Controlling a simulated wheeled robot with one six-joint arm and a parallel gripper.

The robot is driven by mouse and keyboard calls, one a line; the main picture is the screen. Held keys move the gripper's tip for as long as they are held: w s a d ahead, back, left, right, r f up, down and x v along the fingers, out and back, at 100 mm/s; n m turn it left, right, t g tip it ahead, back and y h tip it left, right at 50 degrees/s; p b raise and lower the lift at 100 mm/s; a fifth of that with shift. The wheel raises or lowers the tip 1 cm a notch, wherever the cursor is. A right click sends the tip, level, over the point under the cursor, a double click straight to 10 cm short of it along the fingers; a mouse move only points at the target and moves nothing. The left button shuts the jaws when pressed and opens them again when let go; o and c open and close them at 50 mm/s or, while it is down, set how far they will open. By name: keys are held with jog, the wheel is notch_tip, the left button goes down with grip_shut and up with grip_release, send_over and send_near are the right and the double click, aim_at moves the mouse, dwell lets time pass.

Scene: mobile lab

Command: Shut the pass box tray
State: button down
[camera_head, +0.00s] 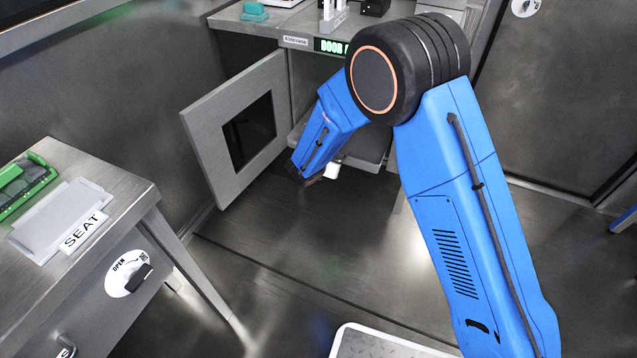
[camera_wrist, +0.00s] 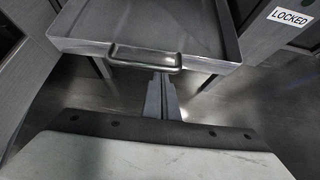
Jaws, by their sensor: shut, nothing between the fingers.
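The pass box tray (camera_wrist: 150,22) fills the top of the wrist view, a shallow grey metal tray with a raised rim. Its bar handle (camera_wrist: 145,58) is on the near front wall. My gripper (camera_wrist: 160,80) is shut and empty, with its fingertips just below the handle in the picture; I cannot tell whether they touch. In the head view, my gripper (camera_head: 333,171) is low in front of the pass box, partly hidden by my blue arm. A bit of the tray (camera_head: 364,163) shows behind the arm, and the rest is hidden. The tray appears to stick out of the box.
The pass box door (camera_head: 238,130) stands open on the left, with a dark window. A metal bench (camera_head: 105,190) with a SEAT label and an OPEN knob (camera_head: 128,274) is at the left. A LOCKED label (camera_wrist: 289,16) shows at the right of the wrist view. Floor between is clear.

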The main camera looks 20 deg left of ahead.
jog(key=w, duration=0.6)
jog(key=w+d, duration=0.1)
jog(key=w, duration=1.2)
jog(key=shift+w+d, duration=0.3)
jog(key=shift+w, duration=0.1)
